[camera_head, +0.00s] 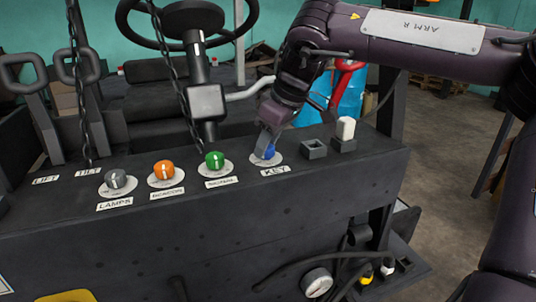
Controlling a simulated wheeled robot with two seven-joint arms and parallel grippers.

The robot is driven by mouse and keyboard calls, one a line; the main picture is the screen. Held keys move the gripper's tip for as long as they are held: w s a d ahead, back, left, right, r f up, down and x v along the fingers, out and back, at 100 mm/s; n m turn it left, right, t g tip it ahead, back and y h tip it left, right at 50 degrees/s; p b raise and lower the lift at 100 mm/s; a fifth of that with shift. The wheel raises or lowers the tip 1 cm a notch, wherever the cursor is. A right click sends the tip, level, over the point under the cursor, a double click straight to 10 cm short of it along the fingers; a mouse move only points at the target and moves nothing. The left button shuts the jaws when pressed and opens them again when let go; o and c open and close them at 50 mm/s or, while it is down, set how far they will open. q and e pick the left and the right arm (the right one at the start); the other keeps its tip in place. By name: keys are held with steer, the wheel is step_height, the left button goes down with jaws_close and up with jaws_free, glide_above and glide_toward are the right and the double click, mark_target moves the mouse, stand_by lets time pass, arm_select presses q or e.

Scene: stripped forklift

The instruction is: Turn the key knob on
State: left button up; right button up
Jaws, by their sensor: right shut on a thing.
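The blue key knob (269,152) sits on a round white plate on top of the dark panel, behind the label KEY. My right gripper (267,145) comes down on it from above and is shut on the knob, hiding part of it. My right arm reaches in from the upper right. The mark on the knob is hidden, so its turn cannot be told. My left gripper is not in view.
Grey (116,179), orange (163,170) and green (214,160) knobs stand in a row to the left. A square socket (314,149) and a white rocker switch (345,130) are to the right. A steering wheel (190,22) and hanging chains (82,90) stand behind and left.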

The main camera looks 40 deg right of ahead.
steer(key=shift+m+h+b, duration=0.7)
steer(key=shift+m+b, duration=0.8)
steer(key=shift+m, duration=0.5)
steer(key=o, duration=1)
steer(key=b+v, duration=0.1)
steer(key=v, duration=0.6)
steer(key=shift+s+r, duration=0.25)
steer(key=shift+r, duration=0.05)
steer(key=shift+a, duration=0.1)
